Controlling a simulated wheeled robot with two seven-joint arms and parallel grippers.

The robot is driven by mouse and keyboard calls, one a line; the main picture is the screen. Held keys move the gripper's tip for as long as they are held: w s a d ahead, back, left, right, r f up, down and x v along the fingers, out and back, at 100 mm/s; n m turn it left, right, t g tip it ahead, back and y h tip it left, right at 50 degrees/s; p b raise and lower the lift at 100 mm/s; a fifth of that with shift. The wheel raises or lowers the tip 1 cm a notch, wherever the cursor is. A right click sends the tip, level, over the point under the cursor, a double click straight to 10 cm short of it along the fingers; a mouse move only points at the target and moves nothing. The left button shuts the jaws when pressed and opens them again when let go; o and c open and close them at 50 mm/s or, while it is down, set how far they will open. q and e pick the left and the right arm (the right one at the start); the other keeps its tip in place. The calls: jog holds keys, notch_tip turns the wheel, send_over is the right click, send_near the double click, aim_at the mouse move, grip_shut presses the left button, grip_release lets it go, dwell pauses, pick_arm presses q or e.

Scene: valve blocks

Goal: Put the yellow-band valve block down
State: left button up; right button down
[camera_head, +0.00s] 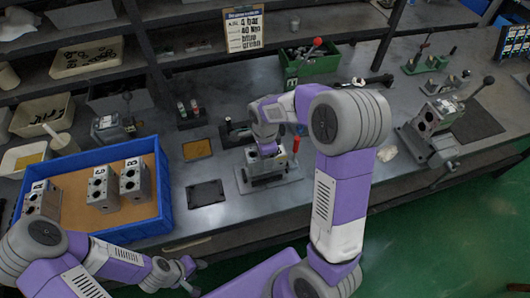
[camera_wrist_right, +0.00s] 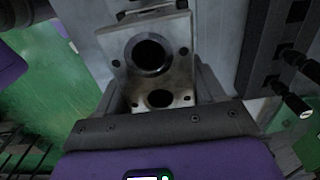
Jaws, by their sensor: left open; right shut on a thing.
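In the head view my right gripper (camera_head: 267,150) points down over a grey fixture (camera_head: 285,176) on the bench. It is shut on a grey metal valve block (camera_head: 262,168), mostly hidden under the gripper and arm. In the right wrist view the valve block (camera_wrist_right: 178,74) shows two round bores and small bolt holes, close in front of the gripper (camera_wrist_right: 160,118). I see no yellow band on it, and I cannot tell if it touches the fixture. My left gripper (camera_head: 188,276) is open and empty at the lower left, below the blue bin (camera_head: 165,195).
The blue bin holds several grey valve blocks (camera_head: 133,180) on a brown base. A black pad (camera_head: 206,194) and a yellow-brown pad (camera_head: 197,149) lie left of the fixture. A green tray (camera_head: 312,63) stands behind; another valve block assembly (camera_head: 428,125) stands at right.

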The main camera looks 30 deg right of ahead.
jog(key=shift+f+b, duration=0.4)
jog(key=shift+f, duration=1.3)
jog(key=shift+f, duration=0.1)
jog(key=shift+c, duration=0.6)
grip_release()
jog(key=shift+f, duration=0.1)
jog(key=shift+r, duration=0.3)
notch_tip(320, 180, up, 12)
jog(key=p, duration=0.2)
jog(key=shift+p, duration=0.35)
jog(key=shift+f, duration=0.15)
